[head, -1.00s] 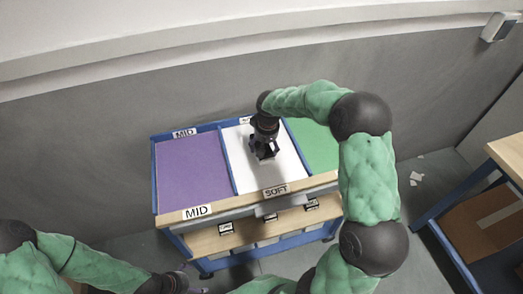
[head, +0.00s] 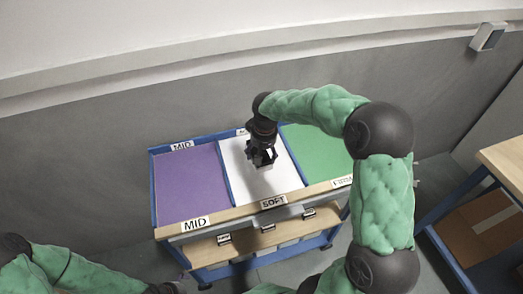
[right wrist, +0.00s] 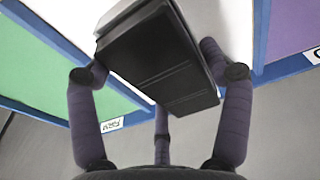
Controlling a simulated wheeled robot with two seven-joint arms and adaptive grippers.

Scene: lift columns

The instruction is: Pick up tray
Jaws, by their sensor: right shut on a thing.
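My right gripper (head: 263,160) is over the white section (head: 285,179) in the middle of a blue-framed cart. It points down and is shut on a dark, ribbed, box-like thing (right wrist: 160,60), which fills the space between its fingers in the right wrist view. I cannot tell whether this thing is the tray, or how far it is above the white surface. In the head view the thing is mostly hidden by the gripper.
The cart has a purple section (head: 190,185) at left and a green section (head: 318,152) at right. Labels reading MID and SOFT sit on its wooden front edge, above a lower shelf (head: 235,249). A bench with a cardboard box (head: 485,225) stands at right; a wall is behind.

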